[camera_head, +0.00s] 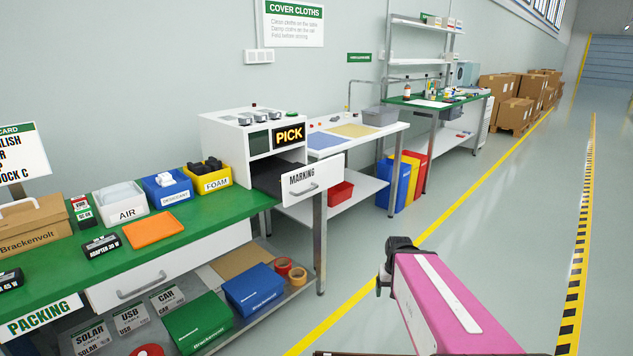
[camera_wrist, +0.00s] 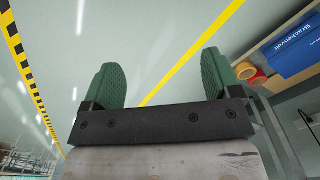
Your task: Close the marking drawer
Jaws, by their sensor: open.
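The marking drawer (camera_head: 328,176) is pulled out of the white cabinet (camera_head: 225,140) at the end of the green packing bench. Its white front carries the word MARKING and a grey bar handle, and faces the aisle. A dark gap shows behind the front, under the PICK display. In the wrist view my gripper (camera_wrist: 160,80) is open, with two green ribbed pads wide apart and only floor between them. It touches nothing that I can see. The drawer is not visible in the wrist view. My pink arm is in the aisle, to the right of and apart from the drawer.
The green bench (camera_head: 190,213) holds bins, an orange tray (camera_head: 153,230) and a cardboard case. A second handled drawer (camera_head: 150,280) sits under it. Blue and green boxes lie on the lower shelf; the blue box (camera_wrist: 296,45) also shows in the wrist view. The aisle floor is clear.

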